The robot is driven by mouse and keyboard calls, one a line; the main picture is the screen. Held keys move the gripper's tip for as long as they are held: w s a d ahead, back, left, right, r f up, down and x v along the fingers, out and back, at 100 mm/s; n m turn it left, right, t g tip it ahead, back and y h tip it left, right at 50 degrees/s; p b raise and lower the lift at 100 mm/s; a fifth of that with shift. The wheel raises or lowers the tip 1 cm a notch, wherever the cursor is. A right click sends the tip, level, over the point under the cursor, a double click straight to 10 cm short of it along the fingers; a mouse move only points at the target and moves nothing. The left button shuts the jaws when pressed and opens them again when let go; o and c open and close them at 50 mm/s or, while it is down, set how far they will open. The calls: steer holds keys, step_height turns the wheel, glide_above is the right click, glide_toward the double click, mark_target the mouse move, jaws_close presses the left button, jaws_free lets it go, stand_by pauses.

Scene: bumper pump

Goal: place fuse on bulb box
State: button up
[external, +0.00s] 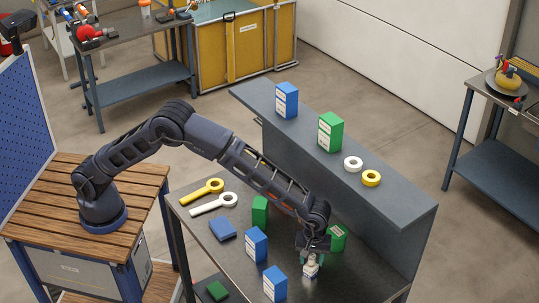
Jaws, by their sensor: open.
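My gripper (309,259) points down over the dark table, its jaws open around or just above a small white object (311,268), probably the fuse. Whether the jaws touch it cannot be told. A green box (338,238) with a white label stands just behind and right of my gripper. Blue boxes with white labels stand on the table to the left (256,245) and front left (274,284) of my gripper. Another green box (260,211) stands farther back. Which box is the bulb box cannot be read.
A raised shelf (400,197) along the table's back bears a blue box (287,100), a green box (330,131), a white ring (352,164) and a yellow ring (371,178). A flat blue item (223,228), a yellow wrench-like tool (202,192) and a white one (213,204) lie left.

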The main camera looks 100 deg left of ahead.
mark_target(312, 256)
step_height(312, 256, up, 12)
steer(key=s+a+r+m+t, duration=0.1)
steer(key=s+a+r+m, duration=0.35)
steer(key=s+r, duration=0.8)
steer(key=s+a+r+m+t, duration=0.1)
steer(key=s+a+r+m, duration=0.4)
steer(key=s+r, duration=0.75)
steer(key=s+a+f+m+t, duration=0.1)
steer(key=s+f+m, duration=0.1)
steer(key=s, duration=0.9)
steer(key=s+a+f+m, duration=0.2)
steer(key=s+f+m, duration=0.1)
steer(key=s, duration=0.9)
steer(key=s+a+f+m+t, duration=0.1)
steer(key=s+f+m, duration=0.2)
steer(key=s, duration=0.9)
steer(key=shift+a+f+t, duration=0.3)
steer(key=shift+a+f, duration=0.1)
steer(key=shift+f, duration=0.3)
steer(key=shift+m, duration=0.25)
